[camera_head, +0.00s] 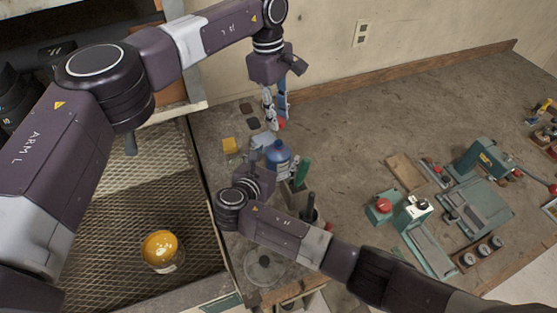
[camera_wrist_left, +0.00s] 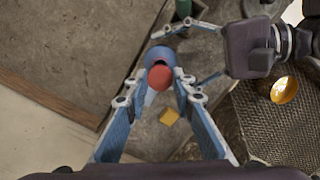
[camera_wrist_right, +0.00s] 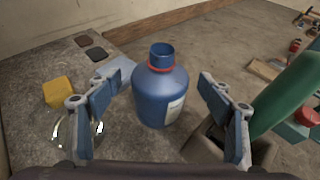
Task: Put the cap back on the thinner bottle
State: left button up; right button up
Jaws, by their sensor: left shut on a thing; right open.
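The blue bottle (camera_head: 279,157) stands upright on the workbench, its neck open, as the right wrist view (camera_wrist_right: 161,110) shows. A red ring circles its neck base. My left gripper (camera_head: 275,112) is shut on a red cap (camera_wrist_left: 160,77) and holds it above the bottle. In the left wrist view the cap overlaps the bottle (camera_wrist_left: 160,55); the gap between them is hard to judge. My right gripper (camera_wrist_right: 160,84) is open, with one finger on each side of the bottle and visible space between. In the head view my right arm partly hides the bottle.
A yellow block (camera_wrist_right: 57,92) and dark pads (camera_wrist_right: 96,53) lie near the bottle. A green object (camera_wrist_right: 288,95) stands close to my right gripper. Green machines (camera_head: 480,165) stand farther right.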

pick_arm(q)
jog(key=shift+w, duration=0.1)
pick_arm(e)
jog(key=shift+w+d+f, duration=0.15)
jog(key=shift+w+f, duration=0.05)
jog(key=shift+w, duration=0.15)
jog(key=shift+c, duration=0.2)
jog(key=shift+s+r, duration=0.1)
jog(key=shift+c, duration=1.3)
jog(key=c, duration=1.5)
pick_arm(q)
jog(key=shift+f, duration=2.5)
jog(key=shift+f, duration=0.9)
jog(key=shift+f, duration=0.6)
